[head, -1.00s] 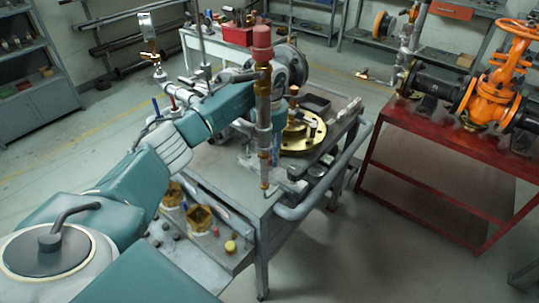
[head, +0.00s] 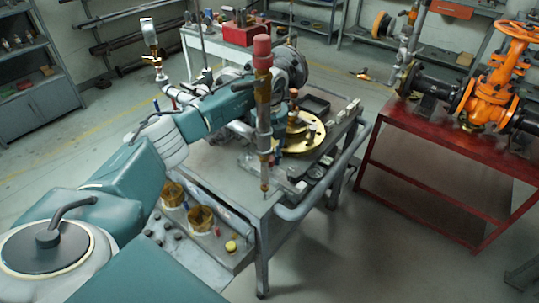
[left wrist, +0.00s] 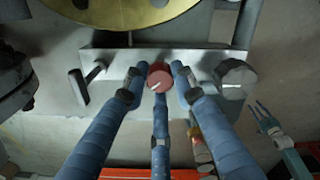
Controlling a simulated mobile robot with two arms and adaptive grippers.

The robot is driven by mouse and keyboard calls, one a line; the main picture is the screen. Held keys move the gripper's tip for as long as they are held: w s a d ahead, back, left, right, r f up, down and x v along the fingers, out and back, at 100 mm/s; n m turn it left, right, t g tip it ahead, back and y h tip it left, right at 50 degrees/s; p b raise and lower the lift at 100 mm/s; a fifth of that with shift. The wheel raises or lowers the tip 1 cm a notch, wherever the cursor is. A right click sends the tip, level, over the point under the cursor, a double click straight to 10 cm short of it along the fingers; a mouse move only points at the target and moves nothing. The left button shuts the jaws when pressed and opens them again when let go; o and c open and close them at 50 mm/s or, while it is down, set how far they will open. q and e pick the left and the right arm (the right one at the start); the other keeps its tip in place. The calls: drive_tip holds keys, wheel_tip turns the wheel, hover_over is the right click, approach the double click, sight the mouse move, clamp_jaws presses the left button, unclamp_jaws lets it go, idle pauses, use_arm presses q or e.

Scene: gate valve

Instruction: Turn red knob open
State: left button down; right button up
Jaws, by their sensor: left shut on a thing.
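The red knob (left wrist: 160,77) is round with a white mark and sits at a pale metal plate (left wrist: 110,57) in the left wrist view. My left gripper (left wrist: 159,84) has its blue fingers closed around it, one dark tip at each side and a third finger below. The gripper is shut on the knob. In the head view my left arm reaches over the grey cart (head: 225,160), and its gripper is mostly hidden behind an upright pipe (head: 264,110) with a pinkish-red top.
A brass disc (head: 303,138) lies on the cart beside a dark tray (head: 314,104). A grey rail (head: 318,197) runs along its edge. A red table (head: 440,135) with an orange valve (head: 487,93) stands at the right. Floor between them is clear.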

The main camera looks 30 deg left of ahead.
sight(270, 158)
use_arm(q)
drive_tip(key=n+p, duration=0.2)
drive_tip(key=n, duration=0.3)
drive_tip(key=shift+r+n, duration=0.1)
drive_tip(key=shift+n, duration=0.2)
drive_tip(key=shift+n+p, duration=0.65)
drive_tip(key=shift+n, duration=1.45)
drive_tip(key=c, duration=1.4)
unclamp_jaws()
wheel_tip(270, 158, up, 12)
